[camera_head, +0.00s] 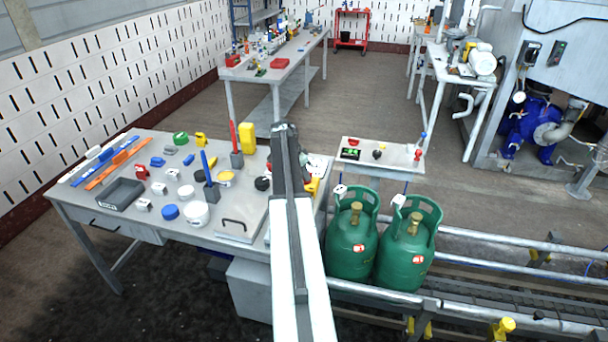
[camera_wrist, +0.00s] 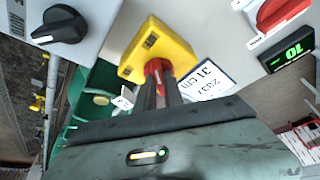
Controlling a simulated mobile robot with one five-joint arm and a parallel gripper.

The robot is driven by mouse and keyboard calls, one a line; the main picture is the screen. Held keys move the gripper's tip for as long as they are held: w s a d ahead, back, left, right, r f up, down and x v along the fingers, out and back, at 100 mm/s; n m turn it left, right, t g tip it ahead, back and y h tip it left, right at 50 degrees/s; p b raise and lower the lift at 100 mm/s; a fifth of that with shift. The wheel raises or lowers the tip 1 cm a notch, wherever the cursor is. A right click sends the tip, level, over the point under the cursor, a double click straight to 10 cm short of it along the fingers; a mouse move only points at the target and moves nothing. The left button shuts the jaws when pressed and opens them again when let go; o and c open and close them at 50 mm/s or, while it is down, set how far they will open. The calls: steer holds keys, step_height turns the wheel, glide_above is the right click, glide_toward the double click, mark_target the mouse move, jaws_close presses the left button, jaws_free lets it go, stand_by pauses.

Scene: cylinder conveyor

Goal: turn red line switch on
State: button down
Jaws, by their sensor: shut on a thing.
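A yellow switch box with a small red knob (camera_wrist: 157,72) is in the middle of the wrist view; its label is too small to read. My gripper (camera_wrist: 161,84) is shut on the red knob, with both dark fingers close together on it. In the head view the yellow box (camera_head: 312,187) shows at the right end of the workbench, partly behind my arm. My fingertips are hidden there. A larger red knob (camera_wrist: 282,10) shows at the top right of the wrist view, apart from my gripper. I cannot tell from lettering which knob is the red line switch.
A black rotary knob (camera_wrist: 58,25) is left of the yellow box. A green-lit display (camera_wrist: 286,54) and a printed card (camera_wrist: 208,80) are on its right. Two green gas cylinders (camera_head: 352,240) stand by the bench. The workbench (camera_head: 235,245) holds many small items.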

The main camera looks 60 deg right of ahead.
steer(key=n, duration=0.2)
steer(key=n+t, duration=0.1)
steer(key=n, duration=0.1)
steer(key=shift+s+t+h, duration=0.1)
steer(key=shift+t+h, duration=0.2)
steer(key=n+t, duration=0.1)
steer(key=n, duration=0.3)
steer(key=shift+s+n+t, duration=0.1)
steer(key=shift+n+t, duration=0.3)
steer(key=n+t+y, duration=0.1)
steer(key=n, duration=0.3)
steer(key=shift+d, duration=0.15)
steer(key=shift+s+n+t+y, duration=0.1)
steer(key=shift+n+t+y, duration=0.55)
steer(key=shift+n, duration=1.15)
steer(key=c, duration=1.4)
jaws_free()
steer(key=shift+c, duration=0.2)
